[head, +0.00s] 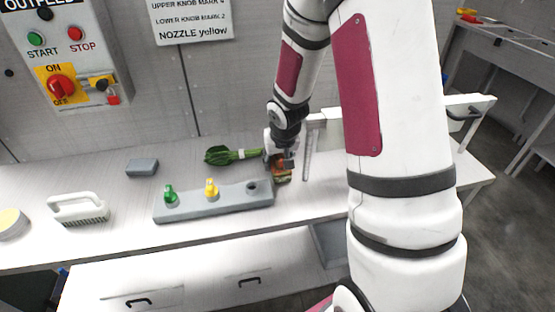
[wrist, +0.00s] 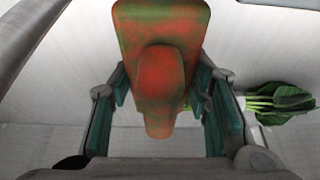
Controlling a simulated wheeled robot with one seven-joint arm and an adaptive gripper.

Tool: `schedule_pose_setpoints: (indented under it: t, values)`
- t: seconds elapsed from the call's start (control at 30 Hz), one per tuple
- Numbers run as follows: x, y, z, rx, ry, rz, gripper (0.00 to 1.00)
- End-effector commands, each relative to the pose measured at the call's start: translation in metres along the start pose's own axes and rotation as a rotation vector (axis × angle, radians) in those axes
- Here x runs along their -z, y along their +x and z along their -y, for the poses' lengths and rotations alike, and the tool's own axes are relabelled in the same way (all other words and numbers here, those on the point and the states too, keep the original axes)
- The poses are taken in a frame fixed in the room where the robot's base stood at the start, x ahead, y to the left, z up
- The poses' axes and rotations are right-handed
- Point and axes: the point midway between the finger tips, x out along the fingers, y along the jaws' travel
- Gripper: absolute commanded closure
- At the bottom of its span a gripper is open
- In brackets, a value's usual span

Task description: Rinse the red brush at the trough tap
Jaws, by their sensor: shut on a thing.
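My gripper (head: 282,158) is shut on the red brush (head: 282,174), at the right end of the grey holder. In the wrist view the brush (wrist: 160,25) is red-orange with green-brown smears, held between the teal finger pads of my gripper (wrist: 158,85). In the head view the brush is small and partly covered by my gripper. A grey upright bar (head: 309,152) stands just right of my gripper; I cannot tell whether it is the trough tap. My arm hides much of the area to the right.
The grey holder (head: 215,207) carries a green piece (head: 170,195) and a yellow piece (head: 211,189), with an empty hole at its right end. Leafy greens (head: 222,155) lie behind it.

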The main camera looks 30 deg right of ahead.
Motion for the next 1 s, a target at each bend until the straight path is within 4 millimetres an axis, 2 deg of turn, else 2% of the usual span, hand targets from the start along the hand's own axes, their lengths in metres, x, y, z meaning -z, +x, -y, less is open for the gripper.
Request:
schedule_pose_setpoints:
  t: [0.33,0.37,0.43,0.47,0.83,1.0]
  values:
    - [0.000,0.003,0.000,0.000,0.000,-0.001,0.73]
    - [-0.001,0.003,0.000,0.000,0.000,-0.001,0.54]
    - [-0.001,0.002,0.000,0.000,0.000,-0.001,0.38]
    - [-0.001,0.002,0.000,0.000,0.000,-0.001,0.36]
    - [0.000,-0.001,-0.001,0.000,0.001,-0.001,0.36]
    - [0.002,-0.025,-0.001,0.000,0.003,-0.005,0.36]
